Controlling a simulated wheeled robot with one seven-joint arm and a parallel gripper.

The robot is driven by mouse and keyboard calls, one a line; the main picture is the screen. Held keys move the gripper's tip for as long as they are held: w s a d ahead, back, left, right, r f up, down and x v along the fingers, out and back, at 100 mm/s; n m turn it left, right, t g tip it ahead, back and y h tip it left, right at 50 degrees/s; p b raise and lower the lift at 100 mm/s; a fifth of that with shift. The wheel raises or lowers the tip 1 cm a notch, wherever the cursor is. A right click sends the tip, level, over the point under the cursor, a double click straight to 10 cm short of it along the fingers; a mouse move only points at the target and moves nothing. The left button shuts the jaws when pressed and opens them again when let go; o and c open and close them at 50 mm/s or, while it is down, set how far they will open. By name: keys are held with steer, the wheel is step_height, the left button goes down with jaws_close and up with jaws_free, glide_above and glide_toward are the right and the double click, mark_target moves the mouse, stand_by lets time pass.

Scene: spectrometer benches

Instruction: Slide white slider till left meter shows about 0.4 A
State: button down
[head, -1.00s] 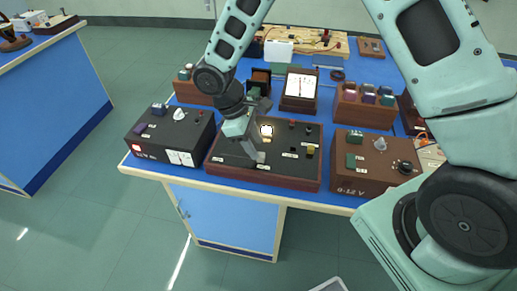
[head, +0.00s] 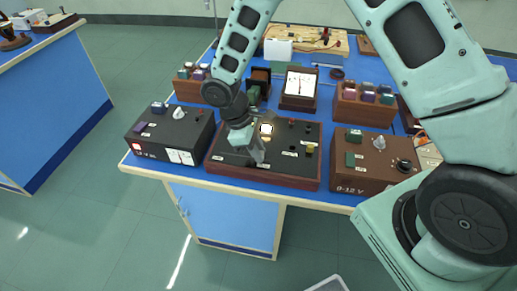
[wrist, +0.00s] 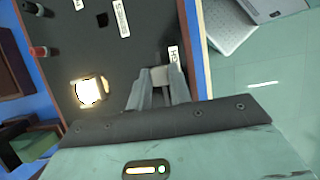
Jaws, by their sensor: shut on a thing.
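My gripper (head: 258,156) points down at the black-topped panel (head: 222,163) with a wooden frame. In the wrist view my gripper (wrist: 158,95) is shut on a small pale block, the white slider (wrist: 160,76), close to a white label at the panel's edge. In the head view the slider is hidden by the fingers. The black box (head: 160,138) to the left has two white meter faces side by side; the left meter (head: 173,155) is too small to read.
A lit lamp (wrist: 88,92) stands on the panel close to the fingers. A brown supply box (head: 365,180) is to the right. An upright meter (head: 300,83) and terminal blocks (head: 365,105) stand behind.

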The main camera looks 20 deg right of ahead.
steer(key=shift+w+a, duration=0.1)
steer(key=c, duration=1.3)
jaws_free()
steer(key=shift+r, duration=0.1)
steer(key=b+v, duration=0.1)
steer(key=v, duration=1.6)
steer(key=shift+r+b, duration=0.2)
steer(key=shift+b, duration=0.15)
steer(key=s+m+t+y, duration=0.1)
steer(key=s, duration=0.7)
steer(key=s+r+m+t+y, duration=0.1)
steer(key=s+y, duration=0.1)
steer(key=s, duration=0.6)
steer(key=s+m+y, duration=0.1)
steer(key=s, duration=0.7)
steer(key=shift+s+a+r+t, duration=0.1)
steer(key=shift+s+r+t, duration=0.25)
steer(key=shift+s+t, duration=0.05)
